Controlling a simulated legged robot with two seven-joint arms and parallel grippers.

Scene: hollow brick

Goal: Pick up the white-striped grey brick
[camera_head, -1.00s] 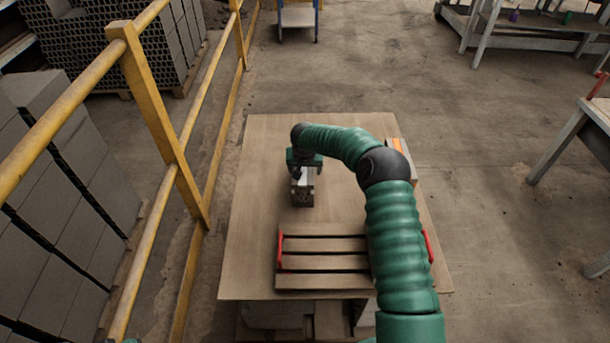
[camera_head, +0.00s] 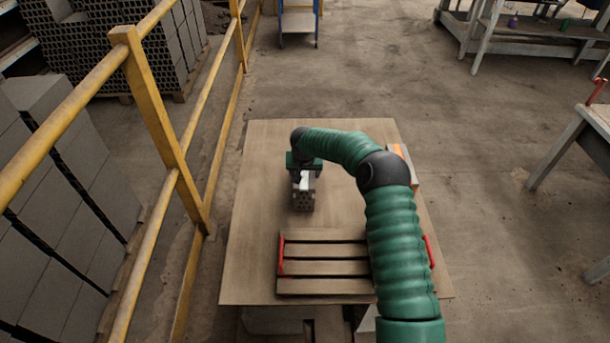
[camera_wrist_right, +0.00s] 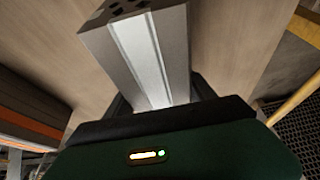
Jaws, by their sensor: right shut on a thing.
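The white-striped grey brick (camera_head: 304,198) is at the upper middle of the wooden table, with holes in the end facing me. In the right wrist view the brick (camera_wrist_right: 118,48) shows its pale stripe along one face. My right gripper (camera_head: 304,176) is over the brick, and its black fingers (camera_wrist_right: 160,98) are shut on it from both sides in the right wrist view. I cannot tell whether the brick touches the table or is just above it. My left gripper is not in view.
A slatted wooden tray (camera_head: 325,286) with red handles is at the table's near side, partly behind my right arm. A grey and orange object (camera_head: 402,158) stands at the table's right edge. A yellow railing (camera_head: 152,105) runs along the left. The table's left part is clear.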

